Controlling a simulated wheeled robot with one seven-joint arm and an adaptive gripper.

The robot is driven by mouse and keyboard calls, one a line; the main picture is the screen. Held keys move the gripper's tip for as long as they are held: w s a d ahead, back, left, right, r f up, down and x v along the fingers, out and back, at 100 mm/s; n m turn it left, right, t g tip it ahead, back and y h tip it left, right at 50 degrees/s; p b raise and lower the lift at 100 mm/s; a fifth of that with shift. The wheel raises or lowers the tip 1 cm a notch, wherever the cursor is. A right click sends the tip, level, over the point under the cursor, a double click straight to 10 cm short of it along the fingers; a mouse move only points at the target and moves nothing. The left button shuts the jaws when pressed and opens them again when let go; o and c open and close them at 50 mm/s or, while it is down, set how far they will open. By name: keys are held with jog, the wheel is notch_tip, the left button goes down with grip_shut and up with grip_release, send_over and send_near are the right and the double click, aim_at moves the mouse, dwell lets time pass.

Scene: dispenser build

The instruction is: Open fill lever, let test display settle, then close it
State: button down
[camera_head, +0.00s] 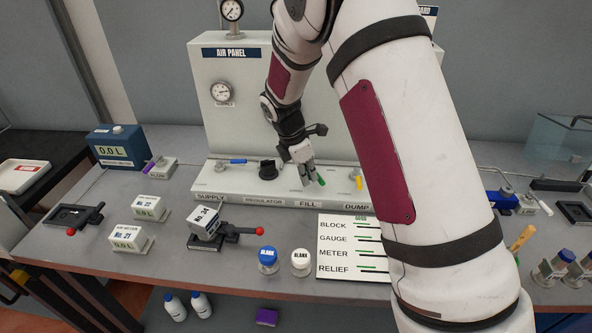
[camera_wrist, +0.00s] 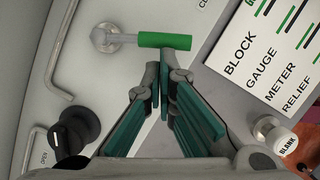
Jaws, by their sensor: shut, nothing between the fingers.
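The fill lever has a green grip (camera_head: 321,180) on a grey stem, on the air panel's ledge above the FILL label. In the wrist view the green grip (camera_wrist: 165,41) points right from its round pivot, toward the ledge's front edge. My gripper (camera_head: 309,178) is shut and empty beside the grip. In the wrist view the fingertips (camera_wrist: 161,68) lie just below the grip; whether they touch it I cannot tell. A display showing 0.0 L (camera_head: 114,151) stands at the left; which display is the test one I cannot tell.
A black regulator knob (camera_head: 268,168), blue supply lever (camera_head: 232,161) and yellow dump lever (camera_head: 358,182) share the ledge. A board reading BLOCK, GAUGE, METER, RELIEF (camera_head: 340,247) lies in front, near white-lidded (camera_head: 301,261) and blue-lidded (camera_head: 268,259) BLANK jars.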

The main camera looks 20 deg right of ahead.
jog(key=d+n, duration=0.2)
jog(key=n, duration=0.1)
jog(key=shift+s+t+p, duration=0.4)
jog(key=d+n, duration=0.1)
jog(key=d+n+t+p, duration=0.1)
jog(key=n, duration=0.1)
jog(key=shift+n+y, duration=0.3)
jog(key=shift+y, duration=0.1)
jog(key=shift+w+d+n+y+p, duration=0.15)
jog(key=shift+d+n+y+p, duration=0.2)
jog(key=shift+d+n, duration=0.7)
jog(key=shift+w+d+n+t, duration=0.15)
jog(key=shift+n+t, duration=0.05)
jog(key=shift+n, duration=0.4)
jog(key=shift+w+d+n+t, duration=0.15)
jog(key=shift+n+t, duration=0.05)
jog(key=shift+n, duration=0.35)
jog(key=shift+w+d+p, duration=0.2)
jog(key=shift+d+p, duration=0.05)
jog(key=shift+p, duration=0.05)
jog(key=shift+d, duration=0.1)
